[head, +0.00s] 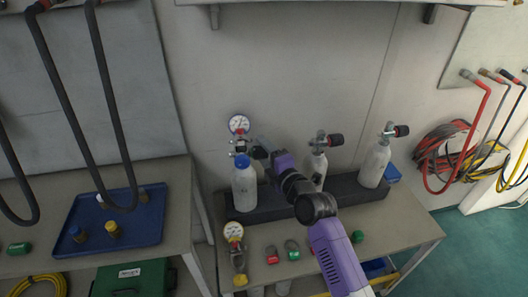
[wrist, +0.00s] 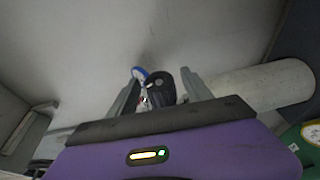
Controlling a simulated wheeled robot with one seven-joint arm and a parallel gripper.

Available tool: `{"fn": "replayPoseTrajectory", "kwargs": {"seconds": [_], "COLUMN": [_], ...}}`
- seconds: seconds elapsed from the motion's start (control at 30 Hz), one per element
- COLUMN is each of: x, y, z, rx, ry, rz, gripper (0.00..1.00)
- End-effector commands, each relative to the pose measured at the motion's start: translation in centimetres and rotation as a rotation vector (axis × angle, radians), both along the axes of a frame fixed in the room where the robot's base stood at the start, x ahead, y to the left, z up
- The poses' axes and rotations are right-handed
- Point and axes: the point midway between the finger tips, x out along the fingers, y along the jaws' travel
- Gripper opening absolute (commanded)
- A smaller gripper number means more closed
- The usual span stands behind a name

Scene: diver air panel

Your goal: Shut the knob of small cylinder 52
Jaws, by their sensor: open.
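Several white cylinders stand in a dark rack (head: 270,207) on the bench; I cannot read their numbers, so I cannot tell which is 52. The left one (head: 245,190) has a blue cap; another stands partly hidden behind it, under a gauge (head: 239,124) with fittings. The middle cylinder (head: 318,166) and right cylinder (head: 374,165) have valves with black knobs (head: 335,139) and (head: 402,131). My gripper (head: 258,148) is open at the gauge fittings. In the wrist view, a black knob (wrist: 160,88) and the blue-rimmed gauge (wrist: 140,73) show between its fingers. Contact is unclear.
A loose gauge (head: 233,231) and red and green caps (head: 272,255) lie on the bench front. Black hoses (head: 105,90) hang there; red hoses (head: 440,160) hang right.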

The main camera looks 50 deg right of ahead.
Motion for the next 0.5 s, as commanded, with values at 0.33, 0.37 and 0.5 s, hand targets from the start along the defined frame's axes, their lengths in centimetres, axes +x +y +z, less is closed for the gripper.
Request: {"fn": "replayPoseTrajectory", "kwargs": {"seconds": [0.33,0.37,0.5], "x": [-0.03,-0.03,-0.04], "y": [0.00,0.00,0.00], "z": [-0.01,-0.01,-0.01], "rx": [0.000,0.000,0.000], "ry": [0.000,0.000,0.000], "rz": [0.000,0.000,0.000], "gripper": [0.25,0.19,0.00]}}
